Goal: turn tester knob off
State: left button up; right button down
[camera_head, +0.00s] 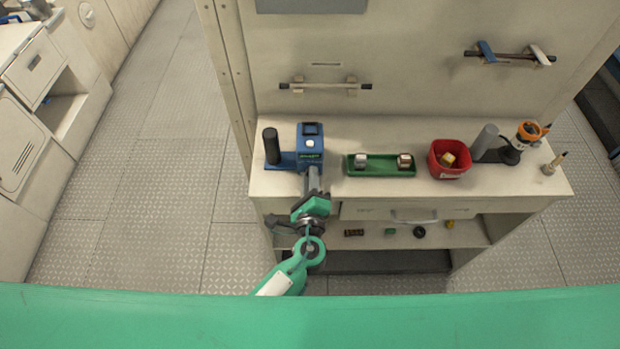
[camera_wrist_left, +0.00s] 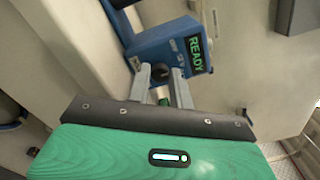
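The tester (camera_head: 311,145) is a blue box on the bench top, with a dark screen and a white spot on its upper face. In the left wrist view the blue tester (camera_wrist_left: 160,45) shows a lit screen reading READY (camera_wrist_left: 195,47) in green. Its dark round knob (camera_wrist_left: 160,72) shows between the tips of my left gripper (camera_wrist_left: 161,78). The two fingers stand apart, one on each side of the knob; whether they touch it I cannot tell. In the head view my left gripper (camera_head: 313,180) reaches the tester's front, and the knob is hidden. My right gripper is not in view.
A black upright cylinder (camera_head: 271,146) stands left of the tester. Right of it are a green tray (camera_head: 381,170) with two small blocks, a red bin (camera_head: 436,170) and a grey cylinder (camera_head: 485,141). A lower shelf (camera_head: 385,243) holds small parts. Wall handles are behind.

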pick_arm(q)
jog(key=c, duration=0.4)
jog(key=shift+f, duration=0.1)
grip_shut()
jog(key=n+b, duration=0.2)
jog(key=b, duration=0.1)
jog(key=n+b, duration=0.2)
jog(key=b, duration=0.1)
jog(key=n+b, duration=0.2)
jog(key=b, duration=0.1)
jog(key=shift+f, duration=0.25)
jog(key=shift+r+n+b, duration=0.1)
jog(key=shift+n+b, duration=0.6)
jog(key=shift+b, duration=0.2)
jog(key=shift+n+b, duration=0.3)
jog(key=shift+r+n+b, duration=0.2)
jog(key=shift+n+b, duration=0.35)
jog(key=shift+n, duration=0.05)
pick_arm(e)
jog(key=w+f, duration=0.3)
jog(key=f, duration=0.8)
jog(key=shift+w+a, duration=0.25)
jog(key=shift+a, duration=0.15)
pick_arm(q)
jog(key=o, duration=0.6)
grip_release()
jog(key=shift+o, duration=0.2)
